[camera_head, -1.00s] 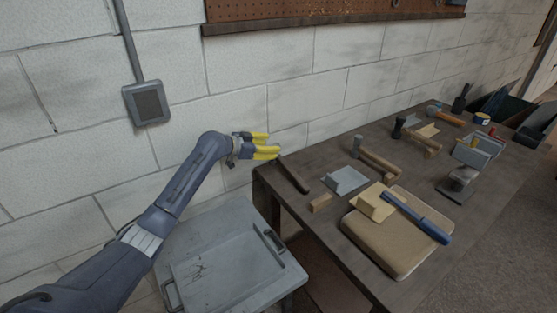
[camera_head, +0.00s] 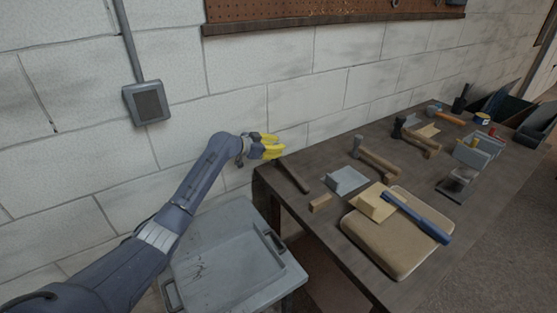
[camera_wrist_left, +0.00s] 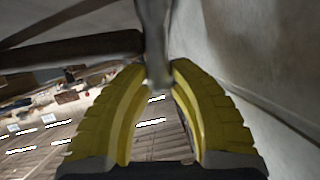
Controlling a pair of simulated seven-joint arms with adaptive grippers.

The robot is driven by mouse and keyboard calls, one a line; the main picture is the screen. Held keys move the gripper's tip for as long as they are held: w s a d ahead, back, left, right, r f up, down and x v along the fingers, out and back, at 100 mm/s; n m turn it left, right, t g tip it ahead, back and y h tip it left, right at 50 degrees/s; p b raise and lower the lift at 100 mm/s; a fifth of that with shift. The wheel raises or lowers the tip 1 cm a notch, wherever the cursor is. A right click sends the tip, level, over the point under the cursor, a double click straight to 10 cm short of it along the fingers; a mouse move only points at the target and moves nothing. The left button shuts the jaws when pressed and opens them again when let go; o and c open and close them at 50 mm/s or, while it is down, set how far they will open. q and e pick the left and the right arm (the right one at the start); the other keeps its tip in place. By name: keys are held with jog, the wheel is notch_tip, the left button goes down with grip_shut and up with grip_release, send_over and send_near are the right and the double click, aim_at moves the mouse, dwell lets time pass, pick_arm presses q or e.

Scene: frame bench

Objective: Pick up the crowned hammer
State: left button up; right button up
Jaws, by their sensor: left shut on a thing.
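My left gripper (camera_head: 274,148), with yellow fingers, is at the near left corner of the bench, close to the wall. It is shut on a grey metal piece (camera_wrist_left: 156,45), which shows between its fingertips in the left wrist view. A dark bar (camera_wrist_left: 70,55) meets this piece there. In the head view a dark handle (camera_head: 294,177) runs from beside the fingers over the bench top. The metal piece and handle look like one hammer, but the fingers hide its head and I cannot tell its shape. My right gripper is not in view.
On the bench (camera_head: 325,242) are a grey-headed hammer (camera_head: 376,160), a dark-headed hammer (camera_head: 415,138), a grey angled plate (camera_head: 346,180), a small wooden block (camera_head: 320,203) and a board (camera_head: 385,250) bearing a blue-handled tool (camera_head: 418,216). A grey tray-topped stand (camera_head: 225,260) is below my arm.

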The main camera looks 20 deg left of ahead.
pick_arm(q)
grip_shut()
jog(key=shift+r, duration=0.15)
